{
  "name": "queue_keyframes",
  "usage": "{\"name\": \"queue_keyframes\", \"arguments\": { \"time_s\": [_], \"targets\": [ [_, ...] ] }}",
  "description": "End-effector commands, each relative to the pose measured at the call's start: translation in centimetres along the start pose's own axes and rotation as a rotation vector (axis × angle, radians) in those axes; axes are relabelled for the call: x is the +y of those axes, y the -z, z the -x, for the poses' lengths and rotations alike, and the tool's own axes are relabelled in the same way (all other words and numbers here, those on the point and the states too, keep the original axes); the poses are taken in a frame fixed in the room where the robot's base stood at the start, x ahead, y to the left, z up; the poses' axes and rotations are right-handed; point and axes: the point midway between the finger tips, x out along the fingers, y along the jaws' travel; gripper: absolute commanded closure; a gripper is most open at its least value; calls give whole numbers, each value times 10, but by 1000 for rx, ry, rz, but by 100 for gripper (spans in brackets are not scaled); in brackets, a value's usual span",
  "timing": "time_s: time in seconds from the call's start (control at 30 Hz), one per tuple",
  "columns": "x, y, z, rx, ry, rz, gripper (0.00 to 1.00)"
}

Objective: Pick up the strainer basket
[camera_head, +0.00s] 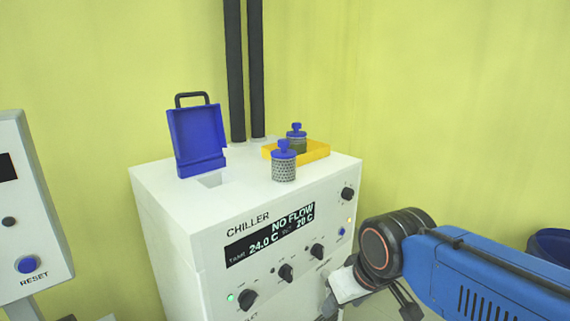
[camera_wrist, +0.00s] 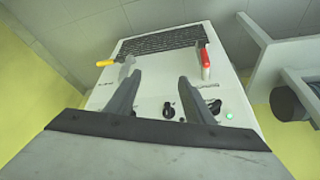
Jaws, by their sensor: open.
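A strainer basket (camera_head: 284,167) with a grey perforated body and a blue knobbed top stands upright on the white chiller (camera_head: 168,215), near its front edge. A second, similar basket (camera_head: 297,140) with a darker, greenish body stands behind it in a yellow tray (camera_head: 318,152). My gripper (camera_wrist: 158,80) is open in the wrist view, with its two dark fingers apart and nothing visible between them. In the head view my arm is at the lower right, beside and below the chiller's top, clear of both baskets. Neither basket shows in the wrist view.
A blue lid (camera_head: 196,138) with a black handle stands open beside a square opening (camera_head: 212,180). Dark pipes (camera_head: 235,70) rise behind. A reset box (camera_head: 28,215) stands left. The wrist view shows a yellow handle (camera_wrist: 106,63) and a red handle (camera_wrist: 205,60).

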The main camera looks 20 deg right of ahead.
Motion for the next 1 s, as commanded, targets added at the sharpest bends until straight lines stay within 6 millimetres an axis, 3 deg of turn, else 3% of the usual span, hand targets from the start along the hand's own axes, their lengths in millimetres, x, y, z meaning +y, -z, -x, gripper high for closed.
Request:
{"name": "queue_keyframes", "arguments": {
  "time_s": [0.03,0.1,0.27,0.6,1.0],
  "targets": [
    [0,1,1,-1,0,-2,39],
    [0,7,5,-4,0,-15,27],
    [-1,46,32,-33,0,-112,27],
    [-5,172,117,-136,-27,-463,27],
    [-12,305,190,-245,-109,-877,27]
  ]
}}
